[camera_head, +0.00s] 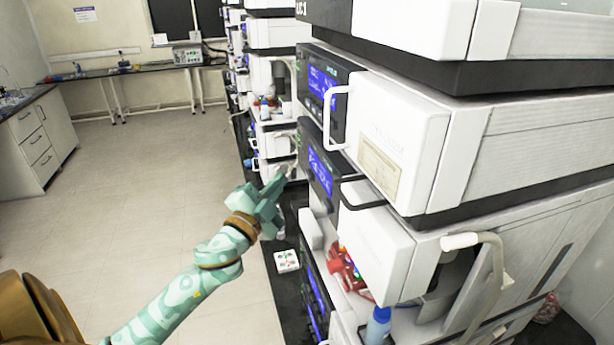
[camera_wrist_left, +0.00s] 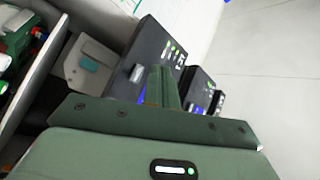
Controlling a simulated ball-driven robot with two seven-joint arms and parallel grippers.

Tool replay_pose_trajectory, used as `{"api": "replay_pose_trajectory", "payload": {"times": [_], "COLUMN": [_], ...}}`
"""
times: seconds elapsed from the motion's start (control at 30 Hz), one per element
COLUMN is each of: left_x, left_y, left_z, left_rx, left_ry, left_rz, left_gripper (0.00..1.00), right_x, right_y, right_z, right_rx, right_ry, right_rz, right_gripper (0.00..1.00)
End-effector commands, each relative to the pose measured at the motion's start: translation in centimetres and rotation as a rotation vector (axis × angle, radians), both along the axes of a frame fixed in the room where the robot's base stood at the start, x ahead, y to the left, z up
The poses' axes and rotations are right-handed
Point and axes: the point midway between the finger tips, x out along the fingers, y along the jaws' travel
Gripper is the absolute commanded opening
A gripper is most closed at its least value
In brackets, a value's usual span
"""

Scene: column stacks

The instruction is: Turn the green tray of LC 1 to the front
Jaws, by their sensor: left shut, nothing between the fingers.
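My left gripper (camera_head: 284,174) is shut and empty, beside the front of the near column stack (camera_head: 395,140). In the left wrist view its fingers (camera_wrist_left: 164,86) are together, close to a dark panel with small green lights (camera_wrist_left: 168,55). A recess at the left of that view holds red and green items (camera_wrist_left: 18,45), partly cut off. In the head view, red and coloured items (camera_head: 345,268) sit in an opening low in the stack. I cannot tell which of these is the green tray. My right gripper is not in view.
Handles (camera_head: 333,118) stick out from the stack front. A bent white tube (camera_head: 490,260) and a blue bottle (camera_head: 378,325) are at the lower right. More stacks (camera_head: 268,80) stand behind. A bench (camera_head: 38,140) is at the far left; the floor between is clear.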

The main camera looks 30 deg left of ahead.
Motion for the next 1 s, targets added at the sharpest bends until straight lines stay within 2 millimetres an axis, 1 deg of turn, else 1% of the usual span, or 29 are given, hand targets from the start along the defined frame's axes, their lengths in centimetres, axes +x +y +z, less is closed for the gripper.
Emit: {"api": "replay_pose_trajectory", "payload": {"times": [0.1,0.3,1.0], "left_x": [1.0,2.0,2.1], "left_y": [-0.7,-1.5,-1.6], "left_z": [0.1,0.0,0.0], "left_rx": [-0.004,-0.002,-0.001], "left_ry": [-0.002,-0.001,0.000], "left_rz": [0.001,0.000,0.001], "left_gripper": [0.00,0.00,0.00], "right_x": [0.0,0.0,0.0], "right_y": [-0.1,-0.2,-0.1], "right_z": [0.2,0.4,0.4], "right_rx": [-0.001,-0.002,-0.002], "right_ry": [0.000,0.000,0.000], "right_rz": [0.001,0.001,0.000], "right_gripper": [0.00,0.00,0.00]}}
